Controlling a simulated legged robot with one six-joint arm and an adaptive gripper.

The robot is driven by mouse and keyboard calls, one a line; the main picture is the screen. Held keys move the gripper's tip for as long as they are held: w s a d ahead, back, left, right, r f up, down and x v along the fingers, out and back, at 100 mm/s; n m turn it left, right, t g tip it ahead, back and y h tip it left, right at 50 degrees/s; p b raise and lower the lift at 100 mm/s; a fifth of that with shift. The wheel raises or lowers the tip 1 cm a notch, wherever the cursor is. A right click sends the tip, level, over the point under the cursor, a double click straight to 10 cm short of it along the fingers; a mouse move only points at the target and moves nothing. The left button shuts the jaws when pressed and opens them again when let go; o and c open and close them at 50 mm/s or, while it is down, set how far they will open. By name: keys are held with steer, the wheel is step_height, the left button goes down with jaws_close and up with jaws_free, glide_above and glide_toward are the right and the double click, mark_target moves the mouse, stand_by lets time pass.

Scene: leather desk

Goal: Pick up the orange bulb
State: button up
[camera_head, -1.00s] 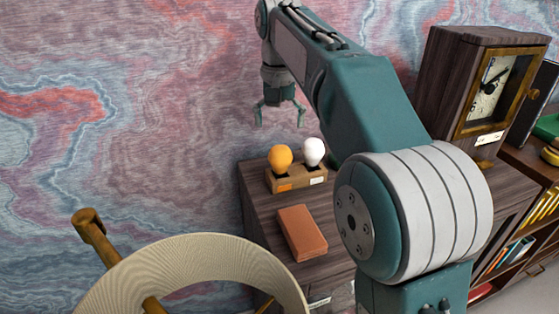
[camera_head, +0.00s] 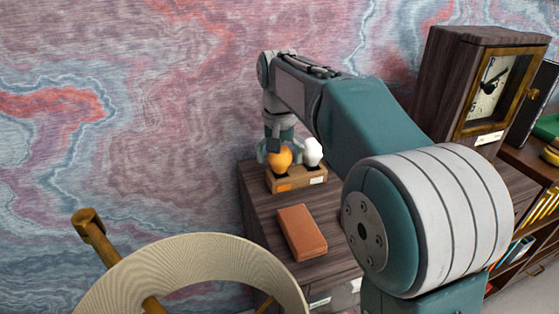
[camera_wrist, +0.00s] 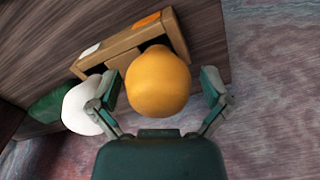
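The orange bulb (camera_head: 279,158) sits upright in the left slot of a wooden holder (camera_head: 298,182) on the desk. A white bulb (camera_head: 312,151) sits in the slot to its right. My gripper (camera_head: 276,148) is lowered at the orange bulb. In the wrist view my gripper (camera_wrist: 162,92) is open, with one finger on each side of the orange bulb (camera_wrist: 158,82) and a gap visible on the right side. The left finger lies between the orange bulb and the white bulb (camera_wrist: 82,108), close to both. The holder (camera_wrist: 128,42) shows above the bulbs there.
A brown leather-like block (camera_head: 302,232) lies on the dark wooden desk (camera_head: 262,208) in front of the holder. A tall wooden clock (camera_head: 490,90) stands at the right. A patterned wall (camera_head: 140,120) is behind.

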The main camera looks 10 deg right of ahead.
steer(key=c, duration=0.7)
